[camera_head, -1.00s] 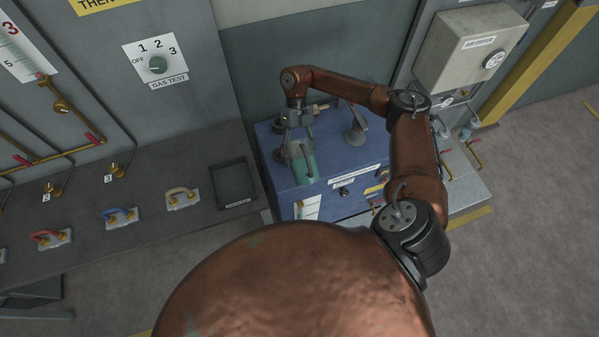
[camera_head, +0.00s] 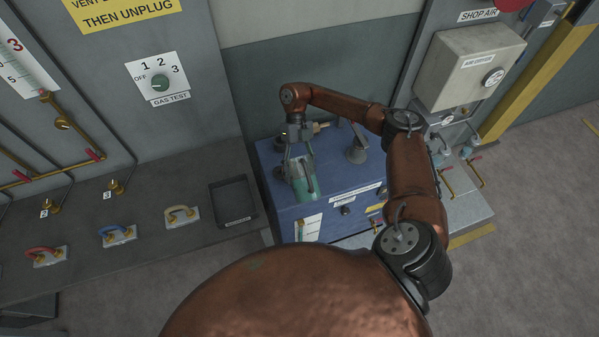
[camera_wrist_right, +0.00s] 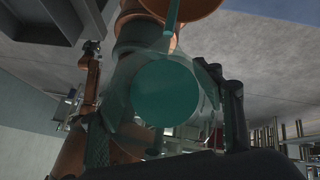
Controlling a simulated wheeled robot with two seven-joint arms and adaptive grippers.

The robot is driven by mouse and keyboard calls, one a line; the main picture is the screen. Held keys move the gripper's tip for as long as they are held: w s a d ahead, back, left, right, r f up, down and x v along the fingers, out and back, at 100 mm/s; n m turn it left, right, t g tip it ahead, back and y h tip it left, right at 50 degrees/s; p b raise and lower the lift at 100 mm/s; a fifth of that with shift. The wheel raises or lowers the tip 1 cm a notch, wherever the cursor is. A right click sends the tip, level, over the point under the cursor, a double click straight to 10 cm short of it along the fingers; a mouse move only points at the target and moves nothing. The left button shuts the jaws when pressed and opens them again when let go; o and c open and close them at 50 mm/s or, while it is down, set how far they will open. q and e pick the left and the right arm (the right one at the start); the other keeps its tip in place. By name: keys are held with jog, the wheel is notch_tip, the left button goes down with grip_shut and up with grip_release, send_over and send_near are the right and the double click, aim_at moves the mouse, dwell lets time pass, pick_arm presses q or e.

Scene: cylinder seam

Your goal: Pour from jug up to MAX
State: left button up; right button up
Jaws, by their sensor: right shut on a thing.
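My right gripper (camera_head: 299,176) is shut on the jug (camera_head: 306,186), a clear vessel with teal liquid, above the front left of the blue cabinet (camera_head: 340,203). In the right wrist view the jug (camera_wrist_right: 167,90) fills the middle, with dark gripper fingers on both sides. A white level gauge (camera_head: 308,229) with a teal column is on the cabinet's front; its MAX mark is too small to read. A grey funnel-like part (camera_head: 357,151) stands on the cabinet top, to the right of the jug. I cannot tell whether liquid is flowing. My left gripper is not in view.
A brass fitting (camera_head: 320,128) is behind the gripper on the cabinet top. A dark tray (camera_head: 233,202) and colored handles (camera_head: 181,216) are on the grey bench to the left. A grey box with a dial (camera_head: 468,68) is on the wall at right.

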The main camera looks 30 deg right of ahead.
aim_at(299, 158)
jog(key=shift+r+g+b, duration=0.4)
jog(key=shift+g+b, duration=0.2)
jog(key=shift+b, duration=0.3)
dwell(2.7)
dwell(0.8)
